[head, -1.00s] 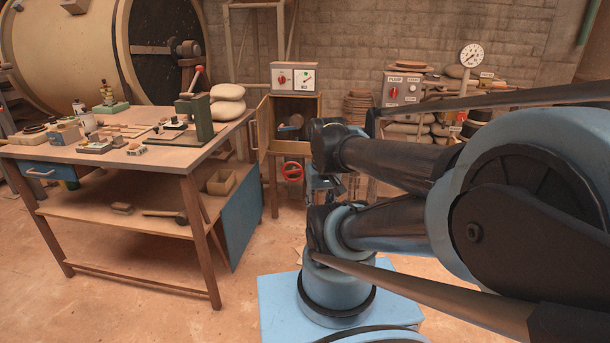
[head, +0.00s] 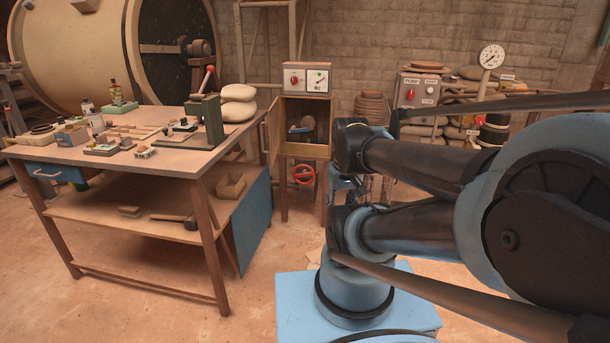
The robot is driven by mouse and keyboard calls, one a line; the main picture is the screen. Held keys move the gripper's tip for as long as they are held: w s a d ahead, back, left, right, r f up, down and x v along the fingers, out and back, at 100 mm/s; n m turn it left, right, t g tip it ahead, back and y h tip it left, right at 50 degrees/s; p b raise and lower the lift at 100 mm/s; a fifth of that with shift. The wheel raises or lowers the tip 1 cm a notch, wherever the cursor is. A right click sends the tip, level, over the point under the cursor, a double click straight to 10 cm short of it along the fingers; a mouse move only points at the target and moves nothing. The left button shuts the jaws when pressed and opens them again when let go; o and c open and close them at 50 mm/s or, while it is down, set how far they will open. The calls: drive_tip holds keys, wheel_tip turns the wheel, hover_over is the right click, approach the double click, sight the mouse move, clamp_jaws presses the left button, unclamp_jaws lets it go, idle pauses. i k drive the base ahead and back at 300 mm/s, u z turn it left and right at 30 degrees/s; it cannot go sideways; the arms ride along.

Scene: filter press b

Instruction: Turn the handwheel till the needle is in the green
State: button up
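A red handwheel (head: 303,174) sits low at the front of an open wooden cabinet, in the middle of the head view. A small white dial (head: 317,80) with a touch of green is on the box on top of the cabinet; its needle is too small to read. A larger round white gauge (head: 491,56) stands on a post at the back right; no green band can be made out on it. My gripper (head: 345,188) is small and dark, just right of the handwheel, partly hidden by my arm. I see no clear contact with the wheel, and its fingers cannot be made out.
A wooden workbench (head: 100,163) with tools and a vise fills the left. The cabinet door (head: 272,135) stands open. A grey control panel (head: 419,92) with a red knob is at the back right. Bare floor lies between the bench and my base.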

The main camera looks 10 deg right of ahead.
sight(304, 175)
drive_tip(key=i, duration=0.85)
